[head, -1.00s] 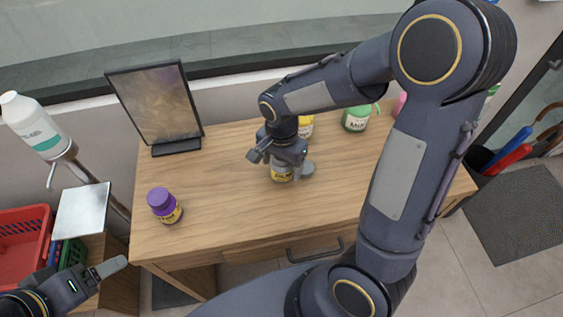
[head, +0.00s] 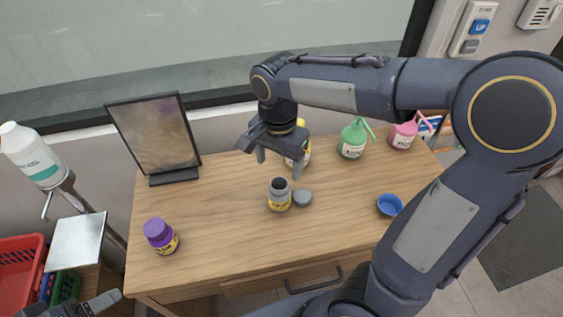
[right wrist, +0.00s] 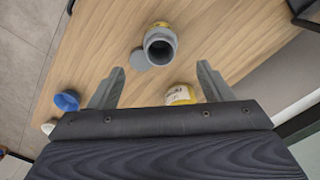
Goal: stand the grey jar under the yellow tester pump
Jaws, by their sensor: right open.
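The grey jar (head: 279,197) stands upright and open-topped on the wooden counter, with a yellow label. Its mouth also shows in the right wrist view (right wrist: 160,45). A round grey lid (head: 302,197) lies on the counter just right of it. The yellow tester pump (head: 304,155) stands farther back, partly hidden by my right gripper; its nozzle cannot be made out. My right gripper (head: 280,164) is open and empty, above and behind the jar, in front of the yellow pump. My left gripper (head: 102,302) shows only in part at the bottom left edge.
A green pump bottle (head: 353,140) and a pink one (head: 402,136) stand at the back right. A blue dish (head: 389,204) lies at the right. A purple-capped jar (head: 160,236) and a framed panel (head: 153,133) stand at the left. The front middle is clear.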

